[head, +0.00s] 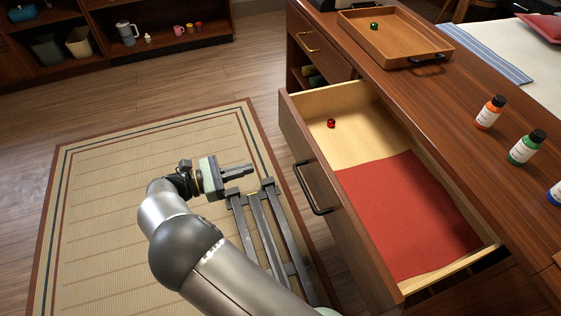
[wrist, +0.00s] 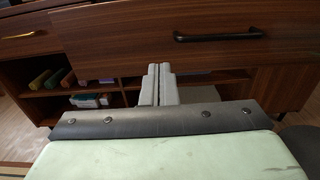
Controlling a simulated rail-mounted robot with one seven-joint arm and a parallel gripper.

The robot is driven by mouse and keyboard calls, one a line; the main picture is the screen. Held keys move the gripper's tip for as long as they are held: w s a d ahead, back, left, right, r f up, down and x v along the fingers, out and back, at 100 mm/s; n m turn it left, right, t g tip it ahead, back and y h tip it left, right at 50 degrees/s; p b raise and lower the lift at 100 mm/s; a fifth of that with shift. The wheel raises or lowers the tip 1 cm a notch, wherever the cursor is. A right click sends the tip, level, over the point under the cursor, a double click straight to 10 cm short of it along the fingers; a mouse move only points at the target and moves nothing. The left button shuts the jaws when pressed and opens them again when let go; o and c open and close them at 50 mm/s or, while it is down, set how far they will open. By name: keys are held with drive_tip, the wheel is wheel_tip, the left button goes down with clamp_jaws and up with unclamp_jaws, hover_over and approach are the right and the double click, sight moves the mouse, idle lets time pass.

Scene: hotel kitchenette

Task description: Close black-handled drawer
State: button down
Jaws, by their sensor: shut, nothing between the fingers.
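The black-handled drawer (head: 345,208) is pulled well out of the wooden counter in the head view. A red cloth (head: 410,215) lies in it, with a small red object (head: 331,123) on the bare wood toward the far end. Its black handle (head: 312,190) is on the front panel, and the handle also shows at upper right in the wrist view (wrist: 218,36). My gripper (head: 250,172) is shut and empty, left of the drawer front and apart from it. In the wrist view the shut fingers (wrist: 159,70) point at the cabinet, below and left of the handle.
A brass-handled drawer (head: 318,45) is shut beyond the open one. On the counter stand a wooden tray (head: 385,40) with a green object and several bottles (head: 489,113). Open shelves (wrist: 75,95) with books lie below.

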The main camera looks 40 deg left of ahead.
sight(303, 153)
drive_tip(key=x, duration=1.4)
drive_tip(key=shift+r, duration=0.1)
